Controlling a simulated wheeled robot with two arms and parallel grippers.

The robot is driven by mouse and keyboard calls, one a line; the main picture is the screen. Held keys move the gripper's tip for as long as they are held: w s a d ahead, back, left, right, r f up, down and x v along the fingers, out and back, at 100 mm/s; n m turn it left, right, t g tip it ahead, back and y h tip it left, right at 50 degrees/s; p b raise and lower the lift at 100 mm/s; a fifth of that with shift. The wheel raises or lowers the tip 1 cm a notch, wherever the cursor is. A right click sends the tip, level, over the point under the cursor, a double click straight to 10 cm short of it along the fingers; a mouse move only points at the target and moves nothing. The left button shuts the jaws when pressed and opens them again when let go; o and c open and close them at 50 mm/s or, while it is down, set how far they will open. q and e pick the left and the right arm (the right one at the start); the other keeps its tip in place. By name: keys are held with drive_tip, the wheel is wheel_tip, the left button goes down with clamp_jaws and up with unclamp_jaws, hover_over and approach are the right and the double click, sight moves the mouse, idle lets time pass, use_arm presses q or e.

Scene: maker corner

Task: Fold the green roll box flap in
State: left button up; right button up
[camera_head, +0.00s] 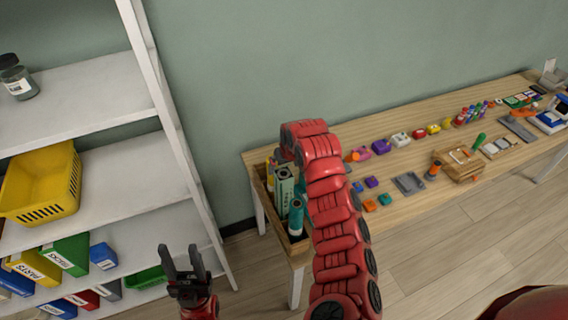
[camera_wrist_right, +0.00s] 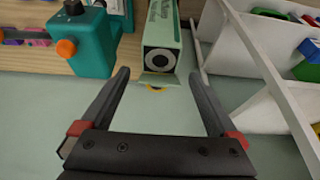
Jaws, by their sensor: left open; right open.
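The green roll box (camera_head: 285,190) stands upright in a wooden tray at the left end of the table. In the right wrist view the green roll box (camera_wrist_right: 162,30) shows its end with a dark round core in a pale roll, and a flap (camera_wrist_right: 159,78) at the end's edge. My right gripper (camera_wrist_right: 158,82) is open, its fingers apart on either side of the box end, and nothing is between them. In the head view my red right arm covers that gripper. My left gripper (camera_head: 183,262) is open and empty, low in front of the shelf.
A teal tool with an orange knob (camera_wrist_right: 92,42) is beside the box. The wooden tray (camera_head: 264,190) holds other items. Several small parts and tools lie along the table (camera_head: 400,207). A white shelf (camera_head: 120,170) with a yellow basket (camera_head: 62,185) stands at the left.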

drive_tip(key=shift+c, duration=0.2)
drive_tip(key=c, duration=1.3)
drive_tip(key=f+b, duration=0.1)
drive_tip(key=b, duration=0.5)
drive_tip(key=shift+w+a+f+t, duration=0.1)
drive_tip(key=shift+a+f+t, duration=0.1)
drive_tip(key=shift+t, duration=0.1)
drive_tip(key=shift+c, duration=0.3)
drive_tip(key=t+b, duration=0.1)
drive_tip(key=b, duration=0.3)
drive_tip(key=s+d+t+y+b, duration=0.1)
drive_tip(key=b, duration=0.3)
drive_tip(key=shift+s+f, duration=0.15)
drive_tip(key=shift+f, duration=0.2)
drive_tip(key=shift+s+r+t+b, duration=0.15)
drive_tip(key=shift+s+t+b, duration=0.05)
drive_tip(key=shift+t+b, duration=0.45)
drive_tip(key=shift+r, duration=0.1)
drive_tip(key=o, duration=1.4)
drive_tip(key=shift+w, duration=0.1)
